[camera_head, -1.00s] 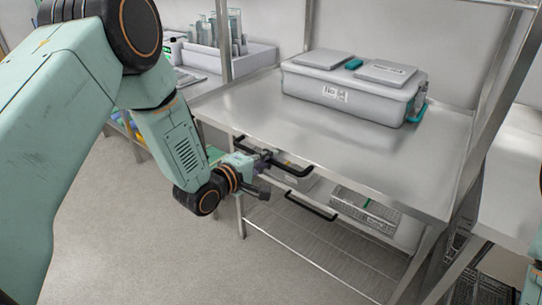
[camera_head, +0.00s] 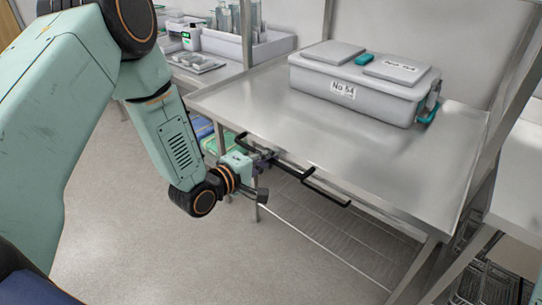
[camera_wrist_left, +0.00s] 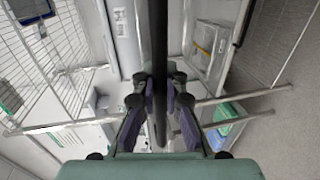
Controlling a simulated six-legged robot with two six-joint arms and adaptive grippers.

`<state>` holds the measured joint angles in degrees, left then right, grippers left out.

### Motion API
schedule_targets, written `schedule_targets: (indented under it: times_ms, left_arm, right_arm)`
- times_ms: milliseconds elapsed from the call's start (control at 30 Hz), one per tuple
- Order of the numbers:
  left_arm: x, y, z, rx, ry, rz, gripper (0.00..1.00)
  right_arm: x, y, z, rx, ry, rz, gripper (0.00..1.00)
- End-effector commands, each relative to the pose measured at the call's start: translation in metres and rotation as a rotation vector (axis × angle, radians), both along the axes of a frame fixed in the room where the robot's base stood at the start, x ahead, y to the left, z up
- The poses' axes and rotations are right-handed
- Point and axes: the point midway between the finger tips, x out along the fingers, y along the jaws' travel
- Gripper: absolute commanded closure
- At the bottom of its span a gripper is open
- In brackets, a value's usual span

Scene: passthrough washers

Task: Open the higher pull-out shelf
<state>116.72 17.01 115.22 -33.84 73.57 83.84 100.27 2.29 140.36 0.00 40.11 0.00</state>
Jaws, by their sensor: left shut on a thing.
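Two black bar handles show at the front edge under the steel worktop (camera_head: 340,140). The upper handle (camera_head: 292,167) lies nearer my left arm, and the lower handle (camera_head: 328,194) shows just below and to its right. My left gripper (camera_head: 264,160) is shut on the upper handle. In the left wrist view the dark handle bar (camera_wrist_left: 160,50) runs upright between the two fingers of the left gripper (camera_wrist_left: 160,88). The shelf body behind the handle is mostly hidden by the worktop. My right gripper is not in view.
A grey lidded box (camera_head: 355,90) stands on the worktop. A white tray with glassware (camera_head: 240,40) stands on the counter behind. A wire lower rack (camera_head: 330,215) and metal legs are under the worktop. The grey floor (camera_head: 170,245) in front is clear.

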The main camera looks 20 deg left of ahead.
Motion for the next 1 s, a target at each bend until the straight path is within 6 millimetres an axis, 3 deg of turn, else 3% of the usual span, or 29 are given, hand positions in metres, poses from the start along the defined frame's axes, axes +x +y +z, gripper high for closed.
schedule_targets:
  times_ms: [300, 333, 600, 1000]
  left_arm:
    - [0.003, 0.004, 0.006, -0.002, -0.018, 0.011, 1.0]
    - [0.003, 0.004, 0.006, -0.002, -0.018, 0.011, 0.89]
    - [0.0, 0.003, 0.003, -0.001, -0.01, 0.007, 0.66]
    - [-0.006, 0.005, 0.002, -0.001, -0.003, 0.005, 0.66]
  right_arm:
    - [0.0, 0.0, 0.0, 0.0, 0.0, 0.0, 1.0]
    - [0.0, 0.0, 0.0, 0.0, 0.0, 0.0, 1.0]
    - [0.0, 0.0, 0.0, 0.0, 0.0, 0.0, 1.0]
    - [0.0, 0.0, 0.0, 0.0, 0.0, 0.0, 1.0]
